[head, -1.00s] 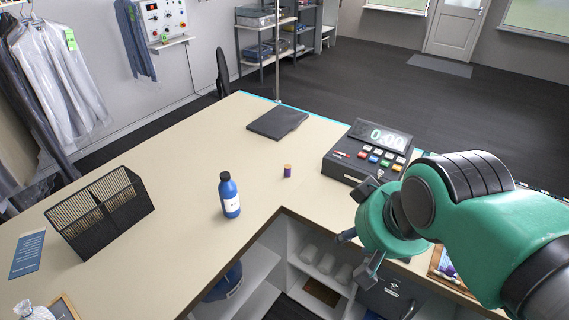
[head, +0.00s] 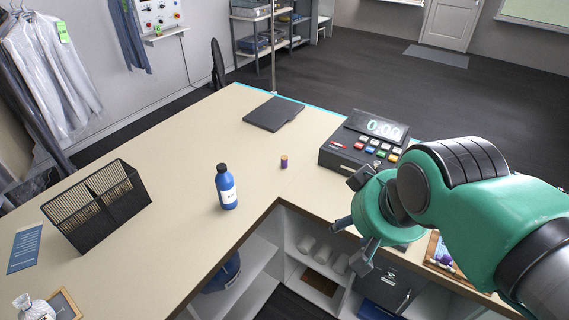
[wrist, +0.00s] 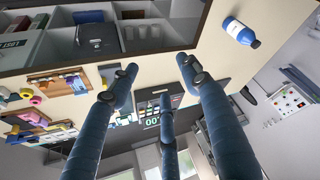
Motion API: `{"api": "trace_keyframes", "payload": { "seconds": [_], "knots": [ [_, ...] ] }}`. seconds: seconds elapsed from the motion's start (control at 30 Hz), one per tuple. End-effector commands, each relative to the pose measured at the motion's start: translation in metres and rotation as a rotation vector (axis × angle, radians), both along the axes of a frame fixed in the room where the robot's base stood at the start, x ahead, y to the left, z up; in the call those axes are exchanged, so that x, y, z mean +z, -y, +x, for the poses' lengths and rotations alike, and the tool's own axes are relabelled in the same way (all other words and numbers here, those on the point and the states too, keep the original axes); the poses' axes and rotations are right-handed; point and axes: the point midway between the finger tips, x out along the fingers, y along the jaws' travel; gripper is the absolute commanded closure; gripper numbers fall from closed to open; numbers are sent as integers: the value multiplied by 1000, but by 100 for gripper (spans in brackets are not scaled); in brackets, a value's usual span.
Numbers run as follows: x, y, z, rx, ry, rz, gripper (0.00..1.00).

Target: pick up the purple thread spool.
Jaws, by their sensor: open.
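The purple thread spool (head: 284,161) is small, with orange ends, and stands upright on the beige counter (head: 190,155), between a blue bottle and the cash register. My gripper (head: 350,222) is at the right of the head view, over the counter's inner edge, to the right of and nearer than the spool. Its fingers are spread and empty, and it does not touch the spool. In the wrist view my gripper's three dark fingers (wrist: 157,78) are spread apart. I cannot make out the spool in the wrist view.
The blue bottle (head: 226,187) stands left of the spool and shows in the wrist view (wrist: 238,31). The cash register (head: 362,145) is right of the spool, close behind my gripper. A black folder (head: 273,113) lies farther back. A black mesh holder (head: 98,205) stands left. Open shelves (head: 315,265) lie below the counter.

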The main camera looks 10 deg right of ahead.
Motion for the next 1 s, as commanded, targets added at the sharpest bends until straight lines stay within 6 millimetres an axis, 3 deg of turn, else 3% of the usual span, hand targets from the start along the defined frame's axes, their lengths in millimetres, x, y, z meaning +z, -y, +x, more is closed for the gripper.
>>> {"api": "trace_keyframes", "payload": {
  "seconds": [0.17, 0.37, 0.7, 1.0],
  "knots": [
    [8, 0, 11, -37, -10, 20, 53],
    [28, 0, 40, -137, -33, 71, 53],
    [60, -1, 112, -383, -87, 185, 53],
    [75, -2, 180, -608, -132, 275, 53]
  ]
}}
